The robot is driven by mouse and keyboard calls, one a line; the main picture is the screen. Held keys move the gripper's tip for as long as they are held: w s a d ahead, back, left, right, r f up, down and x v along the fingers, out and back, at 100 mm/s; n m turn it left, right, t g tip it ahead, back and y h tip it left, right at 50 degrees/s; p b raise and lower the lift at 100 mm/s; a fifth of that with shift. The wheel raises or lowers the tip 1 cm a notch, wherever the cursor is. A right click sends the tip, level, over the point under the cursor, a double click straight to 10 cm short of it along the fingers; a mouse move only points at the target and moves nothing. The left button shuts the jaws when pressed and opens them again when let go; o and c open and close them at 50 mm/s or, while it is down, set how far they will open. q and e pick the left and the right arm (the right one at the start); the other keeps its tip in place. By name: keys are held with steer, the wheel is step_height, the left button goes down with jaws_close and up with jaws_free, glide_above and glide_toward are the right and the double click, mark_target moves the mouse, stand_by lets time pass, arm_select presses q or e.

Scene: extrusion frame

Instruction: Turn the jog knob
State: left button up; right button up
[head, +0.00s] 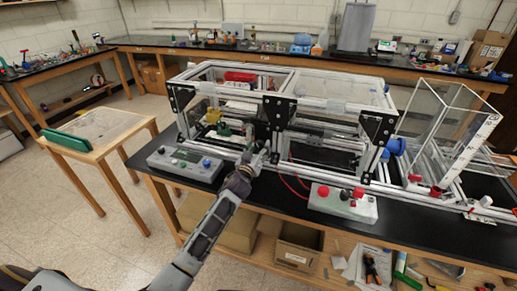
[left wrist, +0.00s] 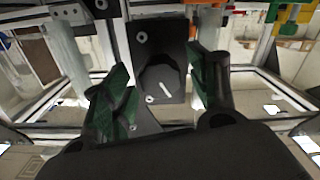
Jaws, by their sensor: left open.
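A dark knob with a white pointer line (left wrist: 158,82) sits on a black plate (left wrist: 155,35) in the left wrist view, and looks like the jog knob. The pointer slants. My left gripper (left wrist: 157,72) is open, with one green-padded finger on each side of the knob. I cannot tell whether either finger touches it. In the head view my left gripper (head: 254,155) is at the front of the extrusion frame (head: 232,152), and the knob cannot be made out there. My right gripper is not in view.
A grey control box (head: 185,163) with a small screen and a blue knob stands left of my gripper. A box with red buttons (head: 342,203) stands to the right, with a red cable near it.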

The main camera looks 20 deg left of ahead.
arm_select(q)
steer(key=c, duration=1)
steer(key=shift+m, duration=0.5)
steer(key=m, duration=0.4)
steer(key=shift+m, duration=0.4)
steer(key=m, duration=0.5)
steer(key=shift+m+p, duration=0.3)
steer(key=shift+p, duration=0.05)
steer(key=o, duration=1)
